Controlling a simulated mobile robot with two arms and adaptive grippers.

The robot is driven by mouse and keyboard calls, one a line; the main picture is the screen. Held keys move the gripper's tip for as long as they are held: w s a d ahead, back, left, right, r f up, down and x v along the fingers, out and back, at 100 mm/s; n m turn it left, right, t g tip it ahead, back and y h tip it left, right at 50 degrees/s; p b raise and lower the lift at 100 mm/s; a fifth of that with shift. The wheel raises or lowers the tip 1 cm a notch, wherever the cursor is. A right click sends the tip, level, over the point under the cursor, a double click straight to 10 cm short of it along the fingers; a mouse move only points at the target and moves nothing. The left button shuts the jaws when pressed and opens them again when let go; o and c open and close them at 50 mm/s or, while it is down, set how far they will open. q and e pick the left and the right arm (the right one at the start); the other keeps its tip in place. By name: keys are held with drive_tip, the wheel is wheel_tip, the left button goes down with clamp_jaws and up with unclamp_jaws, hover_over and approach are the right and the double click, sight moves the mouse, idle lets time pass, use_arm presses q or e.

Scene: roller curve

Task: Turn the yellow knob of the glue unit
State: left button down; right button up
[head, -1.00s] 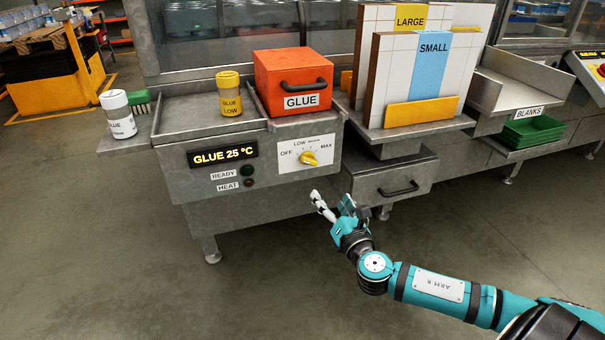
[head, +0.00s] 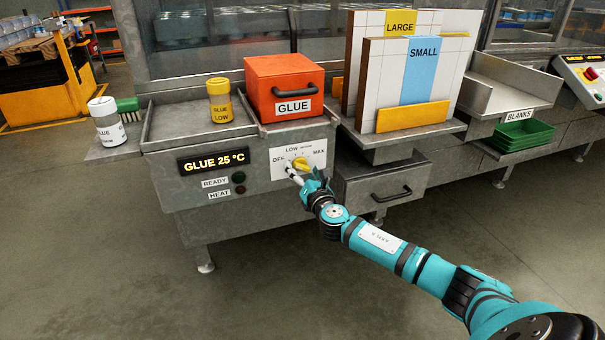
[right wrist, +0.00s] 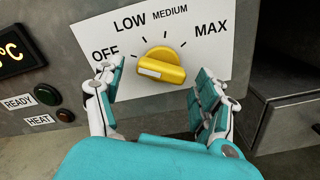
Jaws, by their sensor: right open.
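The glue unit (head: 215,193) has a white dial plate on its front, marked OFF, LOW, MEDIUM and MAX. The yellow knob (right wrist: 161,66) sits at the middle of the plate, with its white mark at the left end, toward OFF. In the head view the knob (head: 300,163) shows just above my fingers. My right gripper (head: 304,174) is in front of the plate. In the right wrist view its open fingers (right wrist: 161,78) stand left and right of the knob, apart from it. My left gripper is not in view.
The display (head: 213,162) reads GLUE 25 °C, above dark READY and HEAT lamps. A drawer cabinet (head: 378,184) is to the right of the dial.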

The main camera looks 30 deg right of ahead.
drive_tip(key=c, duration=1.2)
drive_tip(key=shift+o, duration=0.2)
